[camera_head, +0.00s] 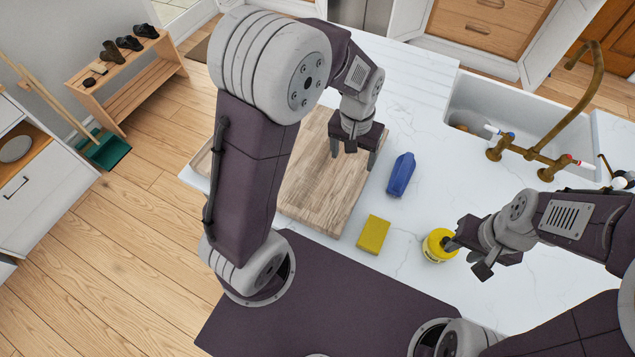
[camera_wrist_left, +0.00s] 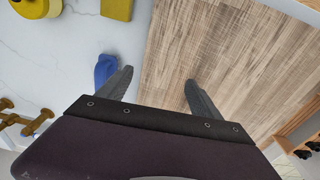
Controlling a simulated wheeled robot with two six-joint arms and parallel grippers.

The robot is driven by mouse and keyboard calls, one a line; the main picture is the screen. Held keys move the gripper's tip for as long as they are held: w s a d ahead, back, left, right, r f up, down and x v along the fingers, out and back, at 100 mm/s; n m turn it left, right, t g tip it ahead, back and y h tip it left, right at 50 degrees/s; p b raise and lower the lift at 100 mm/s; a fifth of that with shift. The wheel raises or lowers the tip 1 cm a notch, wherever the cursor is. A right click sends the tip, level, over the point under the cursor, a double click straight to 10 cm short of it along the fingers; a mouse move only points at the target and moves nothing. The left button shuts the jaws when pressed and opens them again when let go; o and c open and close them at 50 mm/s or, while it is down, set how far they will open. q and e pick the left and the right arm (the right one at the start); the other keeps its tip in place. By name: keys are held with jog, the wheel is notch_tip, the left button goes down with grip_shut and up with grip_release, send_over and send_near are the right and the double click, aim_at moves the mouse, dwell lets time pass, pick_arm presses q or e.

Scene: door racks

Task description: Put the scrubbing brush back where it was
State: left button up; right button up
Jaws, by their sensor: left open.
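I cannot make out a scrubbing brush for certain in either view. My left gripper (camera_head: 352,157) is open and empty above the right part of a wooden cutting board (camera_head: 322,196). In the left wrist view its fingers (camera_wrist_left: 159,78) stand apart, with the board (camera_wrist_left: 235,50) beneath and nothing between them. My right gripper (camera_head: 467,258) has its fingers apart beside a yellow round container (camera_head: 436,250). One finger overlaps the container's edge; I cannot tell whether it touches.
A blue bottle (camera_head: 401,175) lies right of the board, beside a left finger in the wrist view (camera_wrist_left: 105,68). A yellow sponge (camera_head: 373,235) lies nearer. The white sink (camera_head: 480,95) and brass tap (camera_head: 543,160) are at the right. A wooden shoe rack (camera_head: 130,80) stands far left.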

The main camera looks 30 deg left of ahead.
pick_arm(q)
jog(key=s+a+f, duration=0.1)
jog(key=s+a, duration=0.3)
jog(key=s, duration=0.7)
jog(key=shift+a+f, duration=0.25)
jog(key=shift+a, duration=0.1)
notch_tip(320, 180, down, 4)
jog(key=b, duration=0.4)
jog(key=shift+f, duration=0.1)
jog(key=shift+r+p, duration=0.3)
jog(key=shift+r, duration=0.1)
